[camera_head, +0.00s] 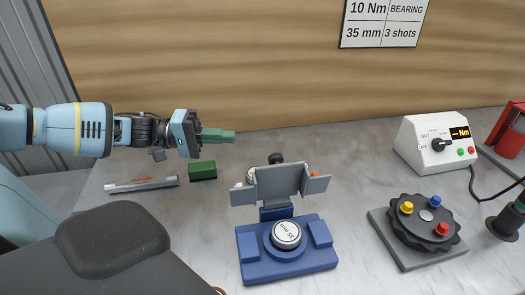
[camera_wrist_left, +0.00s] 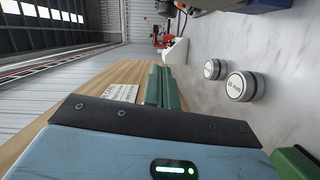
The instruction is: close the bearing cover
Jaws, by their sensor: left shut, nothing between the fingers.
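The grey bearing cover (camera_head: 279,182) stands raised at the back of the blue bearing block (camera_head: 252,262), its flanges spread to both sides. A silver round piece marked 35 mm (camera_head: 286,234) sits uncovered in the block in front of it. My left gripper (camera_head: 232,136) is behind and to the left of the cover, above the table and apart from it. Its green fingers are closed together with nothing between them; they also show in the left wrist view (camera_wrist_left: 160,88). My right gripper is not in view. The raised cover partly hides things behind it.
A green block (camera_head: 202,170) and a metal bar (camera_head: 141,184) lie left of the cover. A black round fixture (camera_head: 425,222) with coloured knobs and a white control box (camera_head: 436,141) stand right. Two silver discs (camera_wrist_left: 241,86) (camera_wrist_left: 215,69) show in the wrist view. A wooden wall (camera_head: 270,60) stands behind.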

